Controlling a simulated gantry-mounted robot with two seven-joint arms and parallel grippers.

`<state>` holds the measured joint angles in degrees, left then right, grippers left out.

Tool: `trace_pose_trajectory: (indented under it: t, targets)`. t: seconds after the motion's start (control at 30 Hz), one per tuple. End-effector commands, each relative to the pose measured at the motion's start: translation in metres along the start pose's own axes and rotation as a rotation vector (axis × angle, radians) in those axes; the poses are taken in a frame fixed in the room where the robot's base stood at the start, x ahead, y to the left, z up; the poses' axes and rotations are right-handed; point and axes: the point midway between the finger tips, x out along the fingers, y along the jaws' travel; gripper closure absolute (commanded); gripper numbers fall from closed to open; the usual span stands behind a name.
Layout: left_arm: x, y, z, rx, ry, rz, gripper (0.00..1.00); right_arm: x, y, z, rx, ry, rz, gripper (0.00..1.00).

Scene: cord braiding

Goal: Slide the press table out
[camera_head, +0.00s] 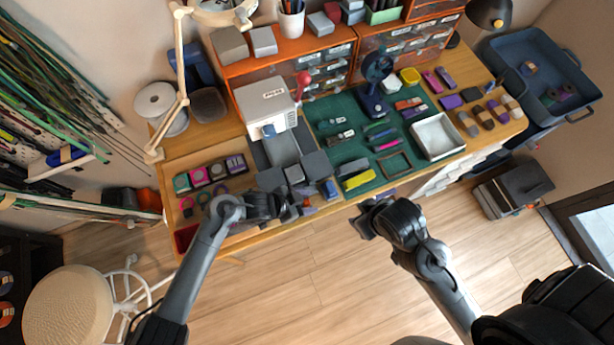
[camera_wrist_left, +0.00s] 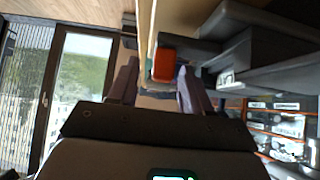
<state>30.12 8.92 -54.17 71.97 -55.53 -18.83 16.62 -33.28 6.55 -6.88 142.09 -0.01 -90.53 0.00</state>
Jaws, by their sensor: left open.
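The press (camera_head: 262,108) is a white box with a red-knobbed lever (camera_head: 303,78) on its right side, at the back of the workbench. The press table (camera_head: 283,150) is a flat grey plate in front of it, running toward the bench's front edge. Dark grey blocks (camera_head: 316,165) stand around its front end. My left gripper (camera_head: 290,208) is at the front edge, just before these blocks. In the left wrist view its fingers (camera_wrist_left: 158,85) are apart, with an orange-red thing (camera_wrist_left: 163,65) beyond them. My right gripper (camera_head: 366,222) is before the bench; its jaws are unclear.
A compartment tray (camera_head: 210,170) with coloured pieces lies left of the press. A green mat (camera_head: 345,110) with small tools and a white tray (camera_head: 437,136) lie to the right. A lamp arm (camera_head: 180,70) stands back left. The floor before the bench is open.

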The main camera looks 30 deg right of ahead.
Motion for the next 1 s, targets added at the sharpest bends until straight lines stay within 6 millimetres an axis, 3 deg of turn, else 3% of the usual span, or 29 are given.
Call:
trace_pose_trajectory:
  t: [0.6, 1.0]
  targets:
    - [-0.091, 0.000, 0.000, 0.001, -0.002, -0.001, 0.51, -0.016, 0.003, -0.005, -0.009, -0.002, 0.007, 0.57]
    - [-0.103, 0.001, 0.000, 0.000, 0.000, 0.001, 0.51, -0.018, 0.002, -0.005, -0.006, -0.001, 0.005, 0.57]
